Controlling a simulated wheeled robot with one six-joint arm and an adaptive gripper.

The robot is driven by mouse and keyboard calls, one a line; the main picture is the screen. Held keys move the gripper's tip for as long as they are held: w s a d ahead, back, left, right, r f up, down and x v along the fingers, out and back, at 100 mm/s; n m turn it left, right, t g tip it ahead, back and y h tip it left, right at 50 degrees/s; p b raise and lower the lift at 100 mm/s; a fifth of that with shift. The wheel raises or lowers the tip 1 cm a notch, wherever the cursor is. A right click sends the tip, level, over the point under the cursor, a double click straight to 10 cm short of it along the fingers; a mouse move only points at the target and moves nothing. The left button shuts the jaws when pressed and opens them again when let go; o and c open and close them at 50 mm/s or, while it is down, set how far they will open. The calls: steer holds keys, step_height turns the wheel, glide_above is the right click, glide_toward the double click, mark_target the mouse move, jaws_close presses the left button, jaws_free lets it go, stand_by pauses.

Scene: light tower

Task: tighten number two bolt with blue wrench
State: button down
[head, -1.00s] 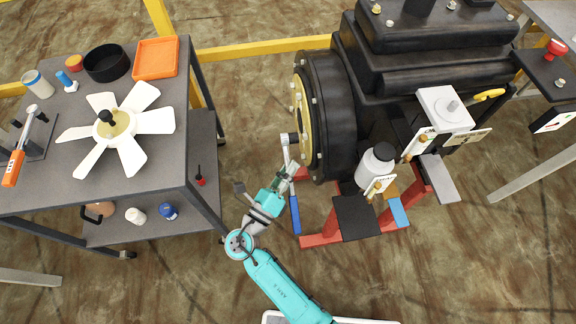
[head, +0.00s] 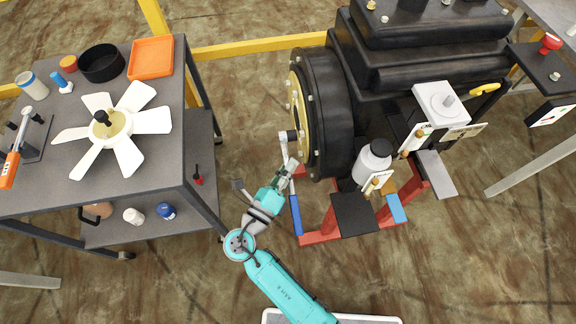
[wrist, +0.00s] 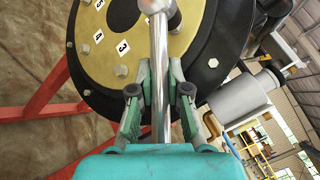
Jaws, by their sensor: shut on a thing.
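The blue wrench has a blue handle (head: 295,215) hanging low and a silver upper part (head: 284,148) beside the flange, in the head view. My gripper (head: 288,170) is shut on its silver shaft (wrist: 160,70), which runs straight up the wrist view. The gold flange plate (wrist: 135,62) carries labels 3 (wrist: 122,47) and 4 (wrist: 98,37) and several bolts. I cannot make out the number two bolt.
The black machine (head: 420,70) stands on a red frame (head: 325,225). The grey cart (head: 60,205) at left bears a white fan (head: 130,155) and an orange tray (head: 152,58). Open floor lies between cart and machine.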

steer(key=shift+w+d, duration=0.25)
steer(key=shift+d, duration=0.55)
stand_by(0.5)
stand_by(0.5)
steer(key=shift+w+f+m+t+h, duration=0.25)
steer(key=shift+f+m+t+h, duration=0.15)
steer(key=shift+m, duration=0.2)
steer(key=shift+w+f+m+t+h, duration=0.3)
steer(key=shift+m+h, duration=0.1)
steer(key=shift+m, duration=0.2)
steer(key=shift+w+f+m+t+h, duration=0.35)
steer(key=shift+m+h, duration=0.15)
steer(key=shift+m, duration=0.2)
